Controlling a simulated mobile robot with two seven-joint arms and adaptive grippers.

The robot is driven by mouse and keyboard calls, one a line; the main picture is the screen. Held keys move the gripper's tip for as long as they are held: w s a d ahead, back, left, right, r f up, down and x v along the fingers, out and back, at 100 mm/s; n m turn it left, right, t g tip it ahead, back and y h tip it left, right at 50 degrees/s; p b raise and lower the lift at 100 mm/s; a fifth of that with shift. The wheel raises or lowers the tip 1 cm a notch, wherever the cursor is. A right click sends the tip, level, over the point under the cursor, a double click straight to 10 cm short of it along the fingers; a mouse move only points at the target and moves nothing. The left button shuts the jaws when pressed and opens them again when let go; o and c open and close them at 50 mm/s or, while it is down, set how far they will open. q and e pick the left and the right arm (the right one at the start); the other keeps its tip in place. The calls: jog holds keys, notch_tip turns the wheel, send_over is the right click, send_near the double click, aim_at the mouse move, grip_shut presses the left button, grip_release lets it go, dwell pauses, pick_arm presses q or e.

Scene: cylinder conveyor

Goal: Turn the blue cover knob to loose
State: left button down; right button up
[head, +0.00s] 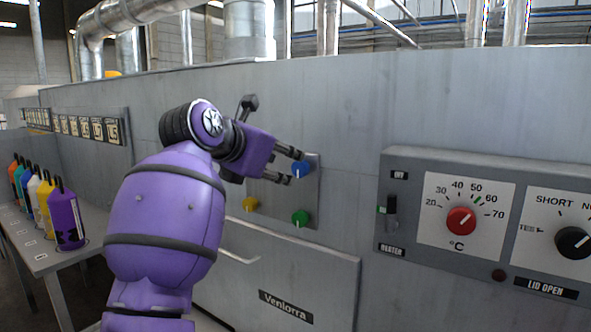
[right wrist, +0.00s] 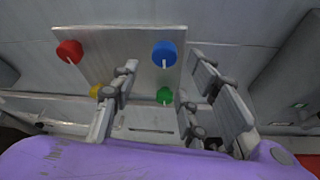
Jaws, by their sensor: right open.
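The blue knob (head: 300,168) is on a small metal plate (head: 311,190) fixed to the machine's grey front. In the right wrist view the blue knob (right wrist: 165,50) shows a white pointer mark at its lower side. My right gripper (head: 291,166) is open, with its fingers spread just in front of the plate near the blue knob. In the right wrist view the gripper (right wrist: 162,75) has one finger left and the other right of the knob's line; I cannot tell whether they touch it. My left gripper is not in view.
The plate also carries a red knob (right wrist: 69,51), a yellow knob (head: 250,204) and a green knob (head: 300,217). A control box (head: 400,160) with a red temperature dial (head: 461,221) juts out at right. Several colored bottles (head: 66,220) stand on a bench at left.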

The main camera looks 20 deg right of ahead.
aim_at(296, 167)
jog(key=x, duration=0.6)
jog(key=shift+d+p, duration=0.2)
jog(key=shift+p, duration=0.15)
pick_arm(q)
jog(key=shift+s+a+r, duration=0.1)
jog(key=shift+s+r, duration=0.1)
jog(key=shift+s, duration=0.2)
pick_arm(e)
jog(key=shift+w+d+f, duration=0.15)
jog(key=shift+w+d, duration=0.1)
jog(key=shift+w, duration=0.1)
jog(key=shift+c, duration=0.5)
jog(key=c, duration=1)
jog(key=shift+o, duration=0.2)
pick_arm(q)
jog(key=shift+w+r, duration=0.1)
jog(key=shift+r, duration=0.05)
